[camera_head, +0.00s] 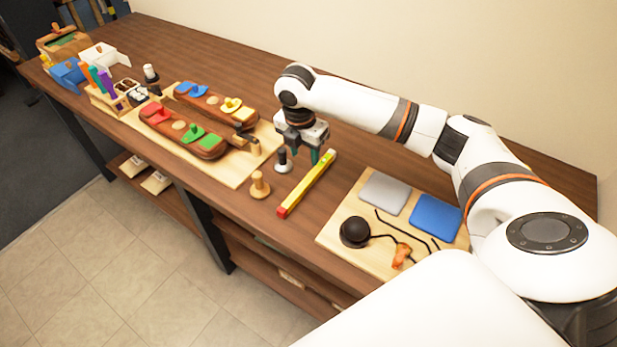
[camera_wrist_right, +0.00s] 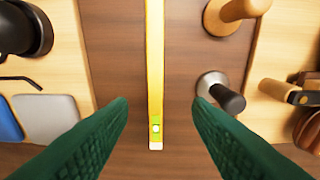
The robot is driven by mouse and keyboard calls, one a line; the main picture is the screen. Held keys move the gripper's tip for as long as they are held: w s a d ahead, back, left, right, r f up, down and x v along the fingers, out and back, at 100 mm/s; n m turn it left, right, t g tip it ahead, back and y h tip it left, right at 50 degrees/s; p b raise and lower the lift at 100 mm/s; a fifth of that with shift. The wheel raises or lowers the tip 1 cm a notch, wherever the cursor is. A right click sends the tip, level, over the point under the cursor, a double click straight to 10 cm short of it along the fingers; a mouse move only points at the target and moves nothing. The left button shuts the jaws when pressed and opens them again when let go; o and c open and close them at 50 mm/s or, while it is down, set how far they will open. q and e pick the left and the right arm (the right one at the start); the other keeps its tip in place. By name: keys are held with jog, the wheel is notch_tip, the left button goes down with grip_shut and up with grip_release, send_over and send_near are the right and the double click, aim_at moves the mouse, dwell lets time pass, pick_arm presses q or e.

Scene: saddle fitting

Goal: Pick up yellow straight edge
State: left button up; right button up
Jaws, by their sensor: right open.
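The yellow straight edge (camera_head: 308,184) lies flat on the brown table, with a red end nearest the table's front edge. In the right wrist view the straight edge (camera_wrist_right: 155,70) runs down the middle, with a green bubble level near its pale end. My right gripper (camera_head: 307,156) hangs above the far end of the straight edge. In the right wrist view its green fingers (camera_wrist_right: 160,112) are spread on either side of the bar and hold nothing. My left gripper is not in view.
A dark-handled metal tool (camera_head: 283,160) and a wooden-knobbed piece (camera_head: 260,184) stand just left of the bar. A light board (camera_head: 342,240) with grey and blue pads lies right.

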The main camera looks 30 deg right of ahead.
aim_at(309, 178)
jog(key=f, duration=0.4)
jog(key=shift+w+d, duration=0.15)
jog(key=shift+d, duration=0.05)
jog(key=f+p, duration=0.1)
jog(key=f, duration=0.1)
jog(key=s+f+p, duration=0.1)
jog(key=f, duration=0.1)
jog(key=shift+d+f, duration=0.15)
jog(key=shift+f, duration=0.1)
jog(key=shift+w+d+f, duration=0.1)
jog(key=shift+w+f, duration=0.05)
jog(key=shift+f, duration=0.35)
jog(key=shift+r, duration=0.1)
grip_shut()
